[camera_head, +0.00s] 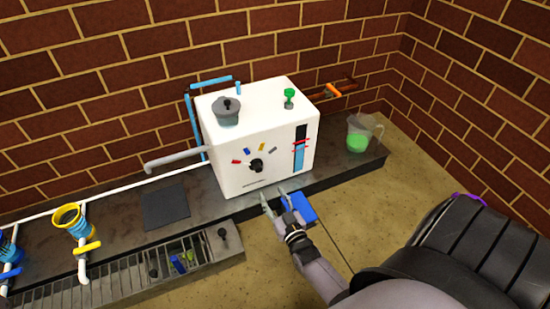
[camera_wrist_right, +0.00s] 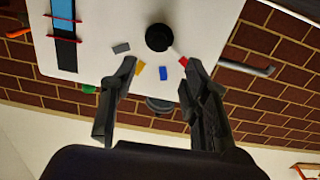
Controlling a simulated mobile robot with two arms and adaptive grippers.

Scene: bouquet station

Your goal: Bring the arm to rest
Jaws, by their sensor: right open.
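My right gripper (camera_head: 275,198) reaches up from the lower right in the head view, in front of the lower front of a white box-shaped machine (camera_head: 230,160). Its two fingers are apart with nothing between them. In the right wrist view the open gripper (camera_wrist_right: 160,70) points at the machine's front (camera_wrist_right: 205,25), with a gap to it that I cannot measure. A black dial (camera_wrist_right: 159,37) and small coloured marks lie ahead of the fingers. My left gripper is not in view.
A blue object (camera_head: 301,207) shows just behind my right gripper. The counter (camera_head: 130,195) carries a jug of green liquid (camera_head: 358,138), a dark plate (camera_head: 166,207) and a yellow-topped funnel valve (camera_head: 69,220). A grated trough (camera_head: 110,285) runs along the front left. Brick walls stand behind.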

